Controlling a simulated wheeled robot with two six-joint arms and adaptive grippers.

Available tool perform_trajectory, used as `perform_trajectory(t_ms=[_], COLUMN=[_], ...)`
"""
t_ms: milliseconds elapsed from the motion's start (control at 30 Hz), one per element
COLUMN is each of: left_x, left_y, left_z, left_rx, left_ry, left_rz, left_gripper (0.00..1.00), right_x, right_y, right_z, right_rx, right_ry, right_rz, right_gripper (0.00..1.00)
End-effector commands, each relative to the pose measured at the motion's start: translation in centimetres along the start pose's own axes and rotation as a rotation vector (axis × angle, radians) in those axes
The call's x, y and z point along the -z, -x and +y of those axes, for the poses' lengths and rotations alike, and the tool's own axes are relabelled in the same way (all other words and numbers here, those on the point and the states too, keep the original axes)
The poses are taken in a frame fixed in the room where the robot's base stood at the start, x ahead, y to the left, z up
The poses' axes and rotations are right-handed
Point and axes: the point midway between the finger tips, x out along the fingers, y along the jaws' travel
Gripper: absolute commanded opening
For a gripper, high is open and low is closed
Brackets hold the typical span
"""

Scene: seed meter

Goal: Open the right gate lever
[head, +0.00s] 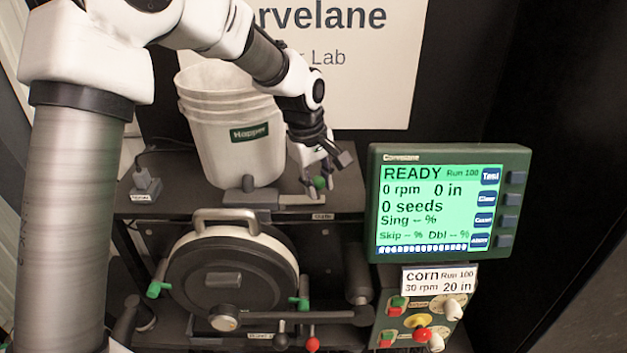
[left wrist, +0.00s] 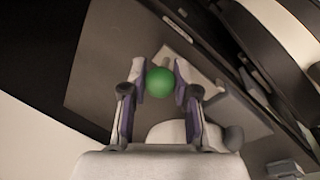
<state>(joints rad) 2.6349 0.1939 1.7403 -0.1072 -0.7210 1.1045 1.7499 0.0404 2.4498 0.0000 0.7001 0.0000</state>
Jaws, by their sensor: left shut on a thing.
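A lever with a green ball knob (head: 319,183) sits on the shelf at the right foot of the white hopper bucket (head: 222,158). A flat grey bar (head: 300,200) lies below the knob and runs toward the hopper's base. My left gripper (head: 318,178) reaches down from above and is shut on the green knob. In the left wrist view the green knob (left wrist: 160,82) sits between the two fingertips (left wrist: 158,85), with a light grey plate behind it. My right gripper is not in view.
The green-framed screen (head: 442,203) reads READY and stands close to the right of the gripper. Below are a round dark housing (head: 225,270) with a metal handle, green side levers, and a button panel (head: 421,318). A small switch box (head: 146,186) stands on the shelf at left.

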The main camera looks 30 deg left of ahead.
Motion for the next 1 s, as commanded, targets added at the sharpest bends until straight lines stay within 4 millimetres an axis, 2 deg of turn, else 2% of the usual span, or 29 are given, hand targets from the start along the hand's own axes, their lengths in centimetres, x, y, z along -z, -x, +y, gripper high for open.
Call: perform_trajectory(t_ms=[333, 467, 567, 800, 900, 1000], left_x=[0.0, 0.1, 0.1, 0.2, 0.2, 0.2], left_y=[0.0, 1.1, 3.0, 9.2, 10.9, 11.7], left_z=[-0.1, 0.0, 0.0, -0.1, -0.1, -0.1], left_rx=[0.001, -0.003, -0.004, -0.003, -0.002, 0.001], left_ry=[0.0, 0.0, 0.0, 0.0, 0.001, 0.001], left_rz=[-0.001, 0.0, 0.001, 0.0, -0.001, -0.002], left_gripper=[0.41, 0.41, 0.41, 0.41, 0.41, 0.41], right_x=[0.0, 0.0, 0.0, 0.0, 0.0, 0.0], right_y=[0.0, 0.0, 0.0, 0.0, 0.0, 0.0], right_z=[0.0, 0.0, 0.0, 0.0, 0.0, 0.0], right_rx=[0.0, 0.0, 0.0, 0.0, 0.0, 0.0], right_ry=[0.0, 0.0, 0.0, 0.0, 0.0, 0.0], right_rz=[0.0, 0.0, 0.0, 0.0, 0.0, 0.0], right_gripper=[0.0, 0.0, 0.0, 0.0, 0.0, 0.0])
